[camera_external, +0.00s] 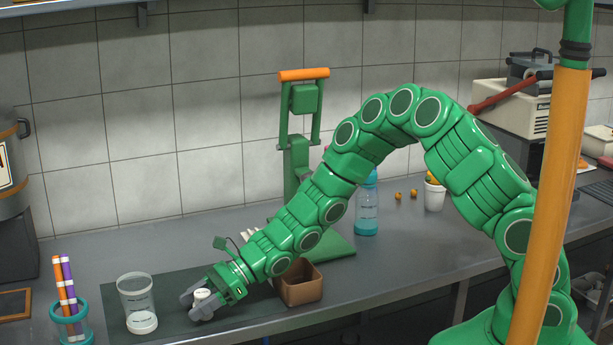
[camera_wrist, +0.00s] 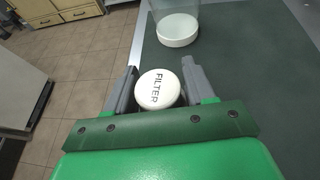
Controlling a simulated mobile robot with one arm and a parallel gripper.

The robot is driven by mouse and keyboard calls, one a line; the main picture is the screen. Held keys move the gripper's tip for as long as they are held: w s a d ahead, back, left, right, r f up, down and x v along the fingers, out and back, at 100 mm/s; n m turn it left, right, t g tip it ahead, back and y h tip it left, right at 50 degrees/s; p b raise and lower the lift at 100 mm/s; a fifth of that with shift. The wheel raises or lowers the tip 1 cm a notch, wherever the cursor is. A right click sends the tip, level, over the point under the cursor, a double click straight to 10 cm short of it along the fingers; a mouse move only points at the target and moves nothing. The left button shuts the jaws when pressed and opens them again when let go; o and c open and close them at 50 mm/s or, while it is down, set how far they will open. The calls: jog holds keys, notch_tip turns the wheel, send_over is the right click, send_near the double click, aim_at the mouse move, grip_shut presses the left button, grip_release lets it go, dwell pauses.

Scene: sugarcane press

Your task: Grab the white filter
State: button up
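The white filter (camera_wrist: 158,90) is a small round white piece with "FILTER" printed on top. In the wrist view it sits between the two grey fingers of my gripper (camera_wrist: 160,82). The fingers stand on either side of it, very close; I cannot tell whether both touch it. In the external view my gripper (camera_external: 200,302) is low over the dark mat (camera_external: 180,285), and the filter (camera_external: 202,294) shows partly between the fingers. Its lower part is hidden by the near finger.
A clear container with a white bottom (camera_external: 137,300) stands just left of my gripper. A brown box (camera_external: 299,284) is to the right. A teal holder (camera_external: 72,325) with markers is at far left. A green press (camera_external: 302,150) and blue bottle (camera_external: 367,210) stand behind. The counter's front edge is close.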

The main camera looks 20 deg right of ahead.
aim_at(197, 294)
jog(key=shift+r, duration=0.15)
jog(key=shift+r, duration=0.25)
notch_tip(197, 294, up, 3)
jog(key=shift+d+r, duration=0.1)
jog(key=shift+d, duration=0.05)
jog(key=s+d+r, duration=0.9)
jog(key=d, duration=0.1)
jog(key=shift+d, duration=0.2)
